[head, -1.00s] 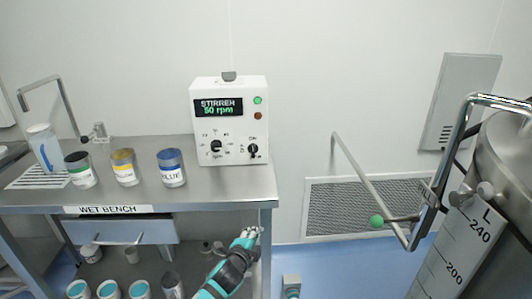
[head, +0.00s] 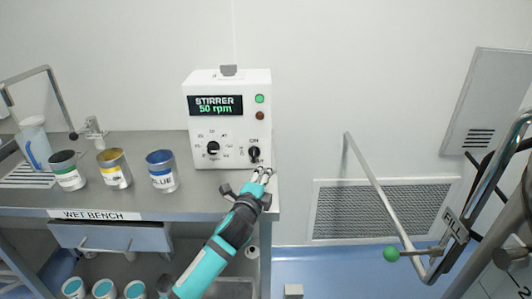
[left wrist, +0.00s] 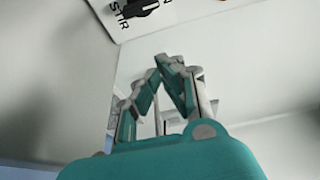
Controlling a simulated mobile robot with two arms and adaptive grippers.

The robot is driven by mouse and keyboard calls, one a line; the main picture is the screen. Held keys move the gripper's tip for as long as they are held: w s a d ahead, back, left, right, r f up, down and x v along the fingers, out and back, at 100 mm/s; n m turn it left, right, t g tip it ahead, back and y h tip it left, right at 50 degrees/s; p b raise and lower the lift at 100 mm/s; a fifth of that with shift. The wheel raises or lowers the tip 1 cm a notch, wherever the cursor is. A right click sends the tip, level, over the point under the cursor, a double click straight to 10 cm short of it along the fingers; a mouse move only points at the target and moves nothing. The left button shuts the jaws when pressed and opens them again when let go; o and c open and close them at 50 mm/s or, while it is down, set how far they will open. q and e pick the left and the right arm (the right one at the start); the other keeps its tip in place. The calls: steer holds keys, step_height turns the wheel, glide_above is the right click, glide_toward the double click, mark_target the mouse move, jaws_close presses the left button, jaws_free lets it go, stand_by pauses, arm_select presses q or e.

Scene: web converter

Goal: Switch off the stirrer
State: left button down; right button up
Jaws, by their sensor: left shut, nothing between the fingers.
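The white stirrer box (head: 228,140) stands on the steel wet bench, upright against the wall. Its display (head: 215,105) reads "STIRRER 50 rpm", and a green lamp (head: 260,99) is lit above a dull reddish lamp (head: 260,115). A speed dial (head: 213,148) is at lower left of the panel and a black switch knob (head: 254,152) at lower right. My left gripper (head: 262,175) is shut and empty, its fingertips just below the switch knob in the picture; I cannot tell if they touch the box. In the left wrist view the gripper (left wrist: 160,75) points towards the panel's lower edge. My right gripper is not in view.
On the bench (head: 110,204), a green-banded can (head: 67,171), a yellow can (head: 114,169) and a blue can (head: 162,171) stand left of the stirrer.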

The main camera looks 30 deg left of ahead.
mark_target(254, 155)
arm_select(q)
steer(key=shift+s+d+r, duration=0.1)
steer(key=shift+s+r, duration=0.1)
steer(key=shift+s, duration=0.15)
steer(key=shift+w, duration=0.25)
steer(key=x, duration=0.9)
steer(key=shift+w+f+p, duration=0.1)
steer(key=shift+w+p, duration=0.05)
steer(key=shift+p, duration=0.25)
steer(key=a, duration=0.1)
steer(key=s+a+p, duration=0.1)
steer(key=a, duration=0.1)
steer(key=shift+s, duration=0.1)
steer(key=shift+s+a, duration=0.2)
steer(key=shift+s, duration=0.05)
steer(key=shift+s+a, duration=0.1)
steer(key=shift+a, duration=0.05)
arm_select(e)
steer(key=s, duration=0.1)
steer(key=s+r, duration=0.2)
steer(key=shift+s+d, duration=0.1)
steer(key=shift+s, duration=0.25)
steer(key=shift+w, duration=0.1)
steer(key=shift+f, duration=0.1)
